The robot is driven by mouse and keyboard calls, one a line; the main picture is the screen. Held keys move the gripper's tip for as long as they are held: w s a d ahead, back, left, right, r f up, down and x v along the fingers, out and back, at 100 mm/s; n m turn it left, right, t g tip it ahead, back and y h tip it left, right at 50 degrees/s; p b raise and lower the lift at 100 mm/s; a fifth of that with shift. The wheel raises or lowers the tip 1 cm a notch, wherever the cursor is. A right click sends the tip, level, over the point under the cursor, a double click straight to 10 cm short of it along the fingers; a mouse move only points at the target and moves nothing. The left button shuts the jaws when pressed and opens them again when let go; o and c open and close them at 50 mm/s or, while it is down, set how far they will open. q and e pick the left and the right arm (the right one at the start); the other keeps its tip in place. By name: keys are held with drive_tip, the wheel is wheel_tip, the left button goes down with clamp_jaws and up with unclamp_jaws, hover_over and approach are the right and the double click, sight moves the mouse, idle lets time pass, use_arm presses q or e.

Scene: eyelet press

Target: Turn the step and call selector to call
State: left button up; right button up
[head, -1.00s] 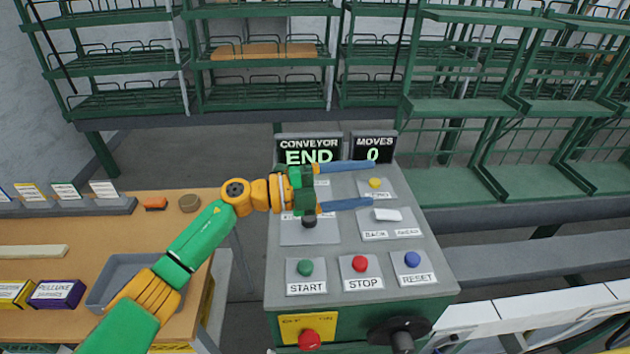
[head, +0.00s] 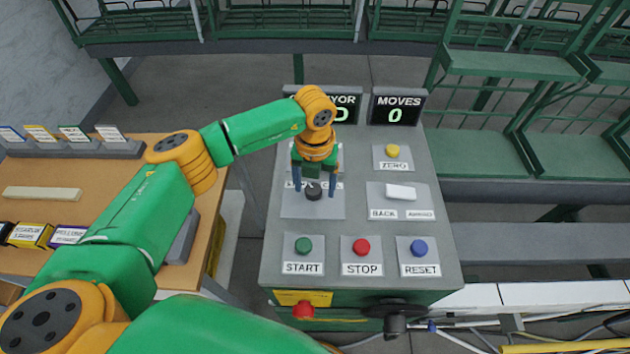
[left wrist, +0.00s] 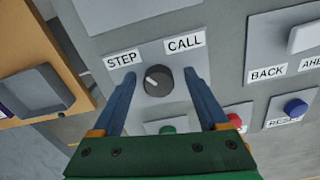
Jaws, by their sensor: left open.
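The step and call selector is a round dark knob (head: 313,191) on a light plate at the left of the grey control panel. In the left wrist view the knob (left wrist: 158,80) carries a short light mark at its upper left, on the side of the STEP label (left wrist: 121,60). The CALL label (left wrist: 185,43) is at its upper right. My left gripper (head: 315,192) points down over the knob, open, with one blue finger on each side of it. In the wrist view the fingers (left wrist: 160,85) stand apart from the knob. My right gripper is not in view.
Green START (head: 303,246), red STOP (head: 361,247) and blue RESET (head: 419,247) buttons lie in front of the selector. A white BACK/AHEAD rocker (head: 401,192) and yellow ZERO button (head: 392,151) are to its right. The MOVES display (head: 397,109) stands behind.

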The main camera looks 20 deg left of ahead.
use_arm(q)
drive_tip(key=shift+a, duration=0.1)
drive_tip(key=c, duration=0.3)
drive_tip(key=shift+s+r, duration=0.1)
drive_tip(key=shift+s, duration=0.05)
drive_tip(key=c, duration=0.4)
drive_tip(key=shift+r, duration=0.1)
clamp_jaws()
